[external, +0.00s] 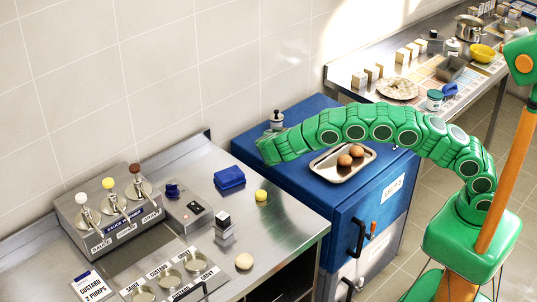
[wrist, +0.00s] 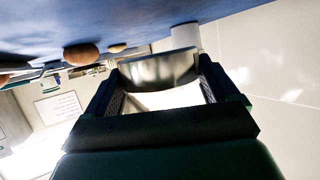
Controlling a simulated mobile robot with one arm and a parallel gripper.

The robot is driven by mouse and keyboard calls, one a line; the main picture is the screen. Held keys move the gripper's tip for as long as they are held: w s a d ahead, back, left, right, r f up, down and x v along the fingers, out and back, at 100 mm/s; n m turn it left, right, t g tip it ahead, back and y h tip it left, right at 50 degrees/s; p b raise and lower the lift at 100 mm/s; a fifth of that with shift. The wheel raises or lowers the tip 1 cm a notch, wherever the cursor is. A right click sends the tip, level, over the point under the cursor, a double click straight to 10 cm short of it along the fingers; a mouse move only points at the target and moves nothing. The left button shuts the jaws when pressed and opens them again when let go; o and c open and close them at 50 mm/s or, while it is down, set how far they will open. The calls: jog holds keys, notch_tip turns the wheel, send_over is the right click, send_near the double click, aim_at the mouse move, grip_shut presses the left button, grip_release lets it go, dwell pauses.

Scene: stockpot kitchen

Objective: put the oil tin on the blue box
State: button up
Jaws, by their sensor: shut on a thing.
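My gripper (wrist: 160,85) is shut on a shiny silvery round tin (wrist: 158,68), seen between its two fingers in the wrist view. In the external view my gripper (external: 267,148) is over the back left part of a large blue cabinet (external: 330,183). A small grey piece with a dark knob (external: 277,120) shows just beyond it; I cannot tell if this is the held tin. A smaller blue box (external: 230,178) lies on the steel counter, left of the gripper. The tin's label and underside are hidden.
A metal tray (external: 330,176) with brown round items (external: 350,155) rests on the blue cabinet, close to my arm. The steel counter holds a pump dispenser (external: 110,210), a yellow item (external: 261,196) and a round pale item (external: 244,261). A white cylinder (wrist: 185,37) stands near the held tin.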

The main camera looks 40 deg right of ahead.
jog(key=shift+w+f, duration=0.3)
jog(key=shift+f, duration=1.45)
jog(key=shift+f, duration=0.2)
jog(key=o, duration=1)
jog(key=shift+c, duration=0.2)
jog(key=shift+r, duration=0.15)
jog(key=v, duration=0.3)
jog(key=shift+a+r, duration=0.1)
jog(key=shift+r, duration=0.3)
notch_tip(320, 180, up, 6)
